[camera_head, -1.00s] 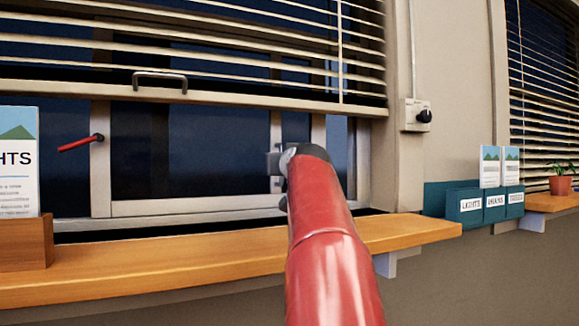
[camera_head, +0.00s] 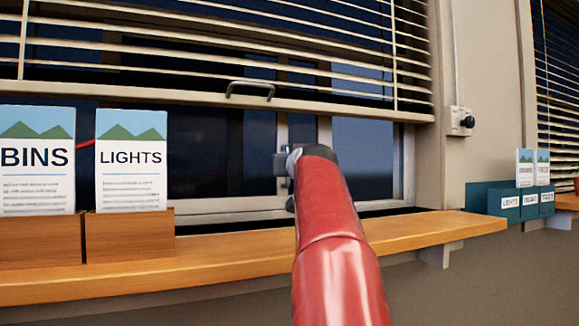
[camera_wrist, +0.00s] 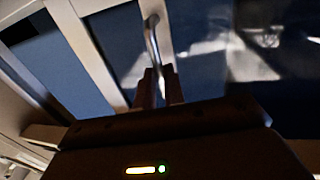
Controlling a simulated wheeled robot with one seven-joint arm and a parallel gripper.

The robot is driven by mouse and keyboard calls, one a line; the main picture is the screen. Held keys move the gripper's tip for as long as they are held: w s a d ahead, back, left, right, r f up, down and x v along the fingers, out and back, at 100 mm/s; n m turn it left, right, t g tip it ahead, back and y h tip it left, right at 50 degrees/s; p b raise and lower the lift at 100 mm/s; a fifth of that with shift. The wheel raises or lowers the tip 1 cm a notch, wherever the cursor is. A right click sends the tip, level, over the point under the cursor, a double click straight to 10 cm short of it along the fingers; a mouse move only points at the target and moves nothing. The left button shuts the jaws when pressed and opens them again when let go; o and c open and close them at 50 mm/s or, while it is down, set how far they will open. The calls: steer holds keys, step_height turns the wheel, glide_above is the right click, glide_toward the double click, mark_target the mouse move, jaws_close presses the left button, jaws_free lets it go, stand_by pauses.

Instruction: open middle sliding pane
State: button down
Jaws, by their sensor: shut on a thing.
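The middle sliding pane (camera_head: 205,160) stands in the window behind the counter, under the half-raised blind. Its pale right upright (camera_head: 303,128) carries the handle at my gripper. My red arm reaches up to it, and my gripper (camera_head: 284,163) is shut on the pane's handle. In the wrist view my two dark fingers (camera_wrist: 160,88) close around the lower part of the upright metal bar handle (camera_wrist: 152,40). A dark blue stretch shows between the pane's upright and the right window jamb. The arm hides part of the lower frame.
A wooden counter (camera_head: 400,232) runs below the window. Two cards, BINS (camera_head: 37,160) and LIGHTS (camera_head: 131,160), stand in wooden holders at left. The blind's bottom rail with its handle (camera_head: 250,88) hangs above my gripper. Teal boxes (camera_head: 520,203) sit at right.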

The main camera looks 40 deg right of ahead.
steer(key=c, duration=1.5)
jaws_free()
steer(key=b+v, duration=0.2)
steer(key=v, duration=0.5)
steer(key=shift+s+a, duration=0.2)
steer(key=shift+s, duration=0.1)
